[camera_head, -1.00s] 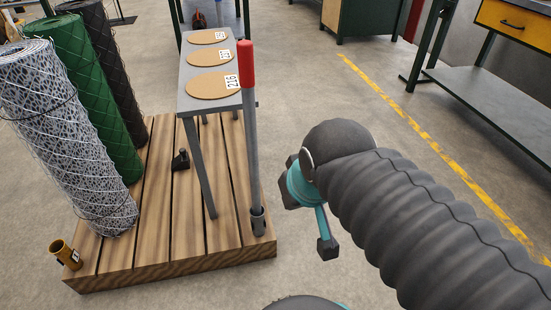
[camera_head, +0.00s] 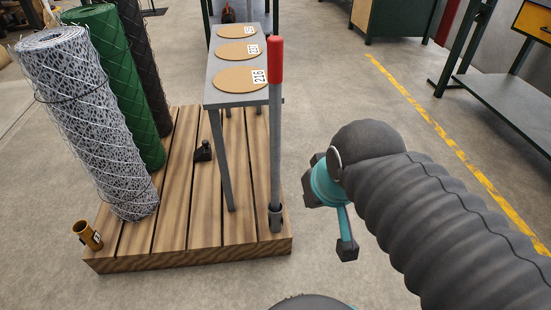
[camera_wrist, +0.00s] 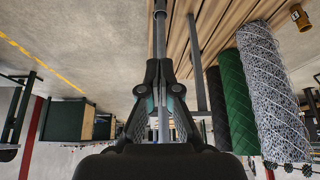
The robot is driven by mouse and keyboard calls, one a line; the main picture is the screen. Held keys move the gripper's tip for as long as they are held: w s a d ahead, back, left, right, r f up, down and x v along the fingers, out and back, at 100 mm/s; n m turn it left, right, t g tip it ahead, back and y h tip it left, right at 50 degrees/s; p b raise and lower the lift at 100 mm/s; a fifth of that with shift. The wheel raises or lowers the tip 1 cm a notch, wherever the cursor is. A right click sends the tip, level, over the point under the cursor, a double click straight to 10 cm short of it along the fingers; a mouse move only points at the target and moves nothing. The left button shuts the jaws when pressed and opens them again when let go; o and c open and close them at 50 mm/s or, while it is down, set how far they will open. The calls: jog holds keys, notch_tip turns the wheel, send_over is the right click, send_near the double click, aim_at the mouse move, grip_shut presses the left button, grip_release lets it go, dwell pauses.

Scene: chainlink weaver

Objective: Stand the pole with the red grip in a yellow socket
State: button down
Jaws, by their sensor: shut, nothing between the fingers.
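The pole with the red grip (camera_head: 276,125) stands nearly upright in a dark grey socket (camera_head: 275,218) at the pallet's front right corner. The red grip is at its top. A yellow socket (camera_head: 88,235) leans outward at the pallet's front left corner and looks empty. It also shows in the wrist view (camera_wrist: 299,17). My gripper (camera_wrist: 161,72) is shut and empty in the wrist view, with the pole (camera_wrist: 161,38) in line beyond its fingers. The red grip is not visible there. My gripper's fingers are not clearly visible in the head view.
A narrow grey bench (camera_head: 241,100) with several numbered round discs stands beside the pole. Rolls of wire mesh, grey (camera_head: 85,130), green (camera_head: 125,85) and black (camera_head: 147,65), lean on the left of the wooden pallet (camera_head: 190,260). A small black fitting (camera_head: 203,152) sits mid-pallet. Floor right of the pallet is clear.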

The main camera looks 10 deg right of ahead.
jog(key=c, duration=0.7)
grip_release()
jog(key=w+r+n+g+p, duration=0.1)
jog(key=w+r, duration=0.4)
jog(key=w, duration=0.5)
jog(key=w+r+n+g+p, duration=0.1)
jog(key=w+r, duration=0.5)
jog(key=w, duration=0.4)
jog(key=w+r+n+g+p, duration=0.1)
jog(key=w+r, duration=0.4)
jog(key=w, duration=0.5)
jog(key=shift+w+r+g+p, duration=0.25)
jog(key=shift+r+g+p, duration=0.1)
jog(key=shift+p, duration=0.2)
notch_tip(320, 180, up, 11)
jog(key=n+g, duration=0.2)
jog(key=n, duration=0.2)
send_over(275, 37)
jog(key=shift+w+t, duration=0.25)
jog(key=shift+s+f+n, duration=0.15)
jog(key=shift+s+n, duration=0.25)
jog(key=shift+s, duration=0.05)
notch_tip(275, 37, down, 9)
jog(key=b, duration=0.4)
jog(key=shift+f, duration=0.15)
